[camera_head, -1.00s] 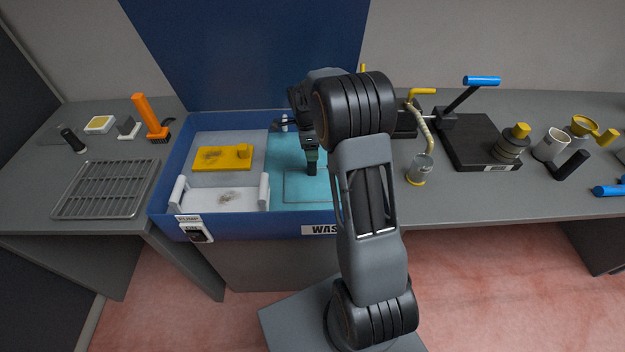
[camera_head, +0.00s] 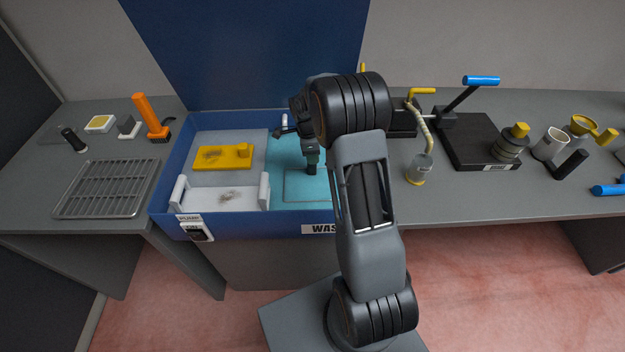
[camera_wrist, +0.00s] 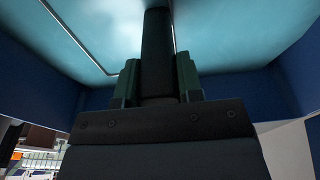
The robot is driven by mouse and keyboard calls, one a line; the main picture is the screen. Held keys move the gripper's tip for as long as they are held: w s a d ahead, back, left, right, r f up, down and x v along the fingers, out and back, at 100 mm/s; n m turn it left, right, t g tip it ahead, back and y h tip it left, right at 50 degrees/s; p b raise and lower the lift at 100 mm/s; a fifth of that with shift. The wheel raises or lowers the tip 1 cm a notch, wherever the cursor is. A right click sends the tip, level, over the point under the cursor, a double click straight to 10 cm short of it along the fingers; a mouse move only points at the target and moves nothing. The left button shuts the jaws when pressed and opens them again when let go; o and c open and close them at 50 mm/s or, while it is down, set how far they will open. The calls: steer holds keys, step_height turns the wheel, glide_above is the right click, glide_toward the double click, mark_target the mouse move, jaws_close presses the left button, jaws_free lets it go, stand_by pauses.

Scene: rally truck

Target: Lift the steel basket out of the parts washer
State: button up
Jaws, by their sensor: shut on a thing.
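The parts washer (camera_head: 172,190) is a blue open tank with teal liquid in its right part. The steel basket (camera_head: 287,201) shows only as a thin rectangular rim outline in the liquid; my arm hides its right side. My gripper (camera_head: 311,162) points down over the basket. In the wrist view my gripper (camera_wrist: 157,82) has its green fingers shut on a dark upright grip (camera_wrist: 157,35), which appears to be the basket's handle. A thin steel wire (camera_wrist: 75,35) of the basket runs beside it against the teal. Whether the basket is clear of the tank floor, I cannot tell.
In the washer's left part are a yellow block (camera_head: 222,157) and a white tray-like piece (camera_head: 228,197). A wire rack (camera_head: 107,188) lies on the bench to the left. A glass jar (camera_head: 420,168) and a black press (camera_head: 475,140) stand to the right.

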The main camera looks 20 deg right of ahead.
jaws_close()
steer(key=shift+r, duration=0.15)
step_height(320, 180, up, 10)
steer(key=shift+f, duration=0.1)
step_height(320, 180, up, 10)
steer(key=p, duration=0.6)
steer(key=shift+p, duration=0.4)
